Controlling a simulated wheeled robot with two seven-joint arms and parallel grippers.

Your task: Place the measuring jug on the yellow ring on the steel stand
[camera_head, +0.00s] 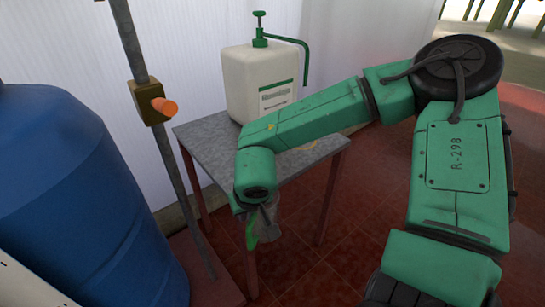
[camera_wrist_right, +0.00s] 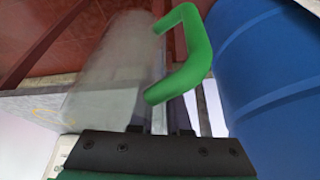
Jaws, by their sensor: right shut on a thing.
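The measuring jug is clear with a green handle. In the head view it (camera_head: 270,222) is small and partly hidden under my right gripper (camera_head: 262,208), in front of the table's near edge. In the right wrist view the jug (camera_wrist_right: 115,70) fills the upper left, its green handle (camera_wrist_right: 192,50) beside it. My right gripper (camera_wrist_right: 157,122) is shut on the jug; the exact contact is hard to see. The steel stand looks like the grey-topped table (camera_head: 200,138). A faint yellow arc (camera_head: 303,147) on its top, partly hidden by my arm, appears to be the ring. My left gripper is out of view.
A white canister (camera_head: 250,85) with a green pump stands at the table's back. A metal pole (camera_head: 165,145) with an orange knob (camera_head: 164,106) rises left of the table. A big blue barrel (camera_head: 70,200) fills the left. Red tiled floor (camera_head: 320,270) is open in front.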

